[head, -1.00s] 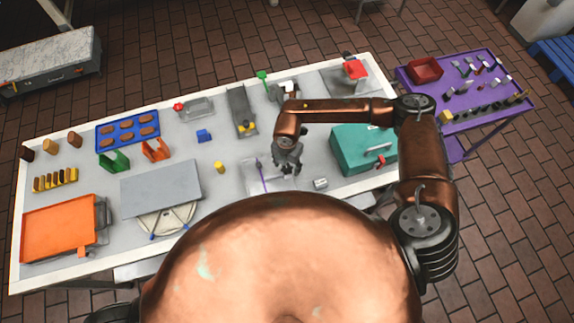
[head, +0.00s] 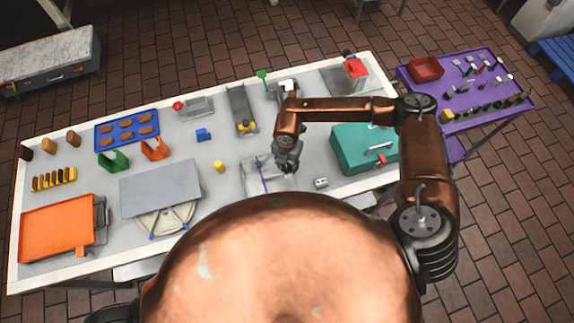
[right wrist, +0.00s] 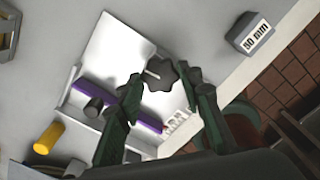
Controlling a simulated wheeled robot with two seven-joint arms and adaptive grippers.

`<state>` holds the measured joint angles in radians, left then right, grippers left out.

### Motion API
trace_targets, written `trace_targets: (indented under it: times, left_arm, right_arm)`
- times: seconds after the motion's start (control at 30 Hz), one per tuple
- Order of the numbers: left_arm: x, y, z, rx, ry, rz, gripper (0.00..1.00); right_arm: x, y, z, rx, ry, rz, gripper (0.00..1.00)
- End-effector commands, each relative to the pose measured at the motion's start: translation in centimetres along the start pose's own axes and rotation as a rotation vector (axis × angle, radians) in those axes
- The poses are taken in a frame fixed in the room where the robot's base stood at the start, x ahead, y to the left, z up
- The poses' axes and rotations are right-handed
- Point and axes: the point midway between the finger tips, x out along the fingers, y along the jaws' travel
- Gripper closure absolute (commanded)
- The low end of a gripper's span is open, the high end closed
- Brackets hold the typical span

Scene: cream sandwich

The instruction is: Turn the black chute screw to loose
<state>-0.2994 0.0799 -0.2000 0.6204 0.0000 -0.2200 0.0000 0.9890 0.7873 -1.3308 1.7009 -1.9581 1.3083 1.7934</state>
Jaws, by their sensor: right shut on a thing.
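The black chute screw (right wrist: 161,75) is a dark lobed knob with a pale pin at its side, above a white plate (right wrist: 118,48) in the right wrist view. My right gripper (right wrist: 162,82) is shut on the screw, with one green-grey finger on each side of it. In the head view, my right gripper (head: 287,160) is over the light chute piece with a purple strip (head: 261,180) near the table's front edge. The gripper hides the screw there. My left gripper is not in view.
A grey block marked "50 mm" (right wrist: 250,33) stands to the right of the plate. A yellow cylinder (right wrist: 48,138) is at the lower left. In the head view, a teal box (head: 357,150) stands right of the gripper and a grey board (head: 160,187) lies left.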

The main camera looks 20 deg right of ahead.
Motion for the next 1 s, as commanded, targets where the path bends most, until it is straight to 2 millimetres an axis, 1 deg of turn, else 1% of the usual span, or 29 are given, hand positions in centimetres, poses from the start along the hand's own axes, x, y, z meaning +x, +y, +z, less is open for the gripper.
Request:
trace_targets:
  times: [0.03, 0.27, 1.0]
  left_arm:
    - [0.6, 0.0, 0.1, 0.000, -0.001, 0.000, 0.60]
    - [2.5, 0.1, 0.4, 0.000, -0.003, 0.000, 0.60]
    - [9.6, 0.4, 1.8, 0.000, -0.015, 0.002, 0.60]
  right_arm:
    - [0.2, 0.1, 0.1, -0.028, -0.001, 0.001, 0.91]
    - [0.4, 0.1, 0.1, -0.217, -0.002, 0.002, 0.91]
    - [0.4, 0.1, 0.1, -0.922, -0.002, 0.000, 0.91]
